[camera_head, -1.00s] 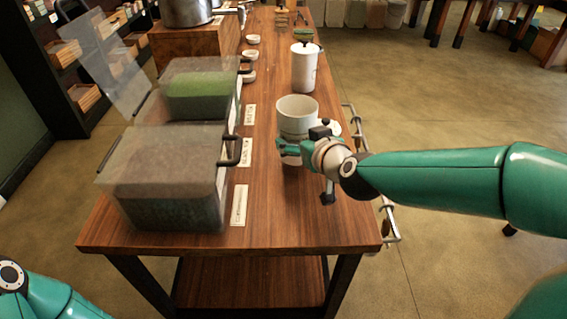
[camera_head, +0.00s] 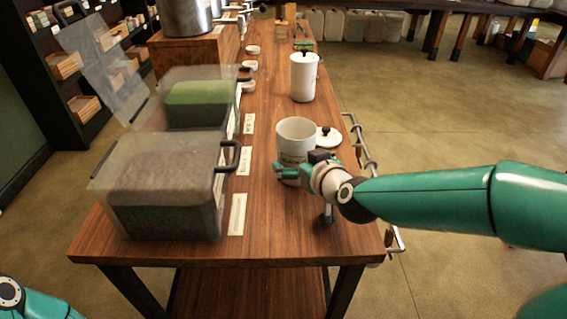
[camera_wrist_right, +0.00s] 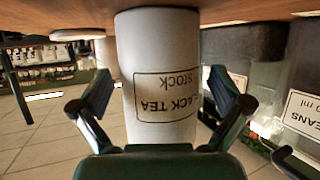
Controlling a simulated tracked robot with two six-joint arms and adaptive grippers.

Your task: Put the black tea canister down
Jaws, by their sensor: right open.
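The black tea canister (camera_head: 296,138) is white, open at the top and upright on the wooden table. In the right wrist view, which is upside down, it (camera_wrist_right: 160,85) shows its "BLACK TEA stock" label, and its base meets the tabletop. My right gripper (camera_head: 288,173) is at its lower part in the head view. In the wrist view the gripper's (camera_wrist_right: 160,105) two fingers stand open on either side of the canister, with gaps visible. My left gripper is out of view.
A white lid (camera_head: 328,138) with a black knob lies just right of the canister. A lidded white canister (camera_head: 303,78) stands farther back. Clear bins (camera_head: 165,190) line the left side, with label cards (camera_head: 238,214) beside them. A metal rail (camera_head: 360,140) runs along the right edge.

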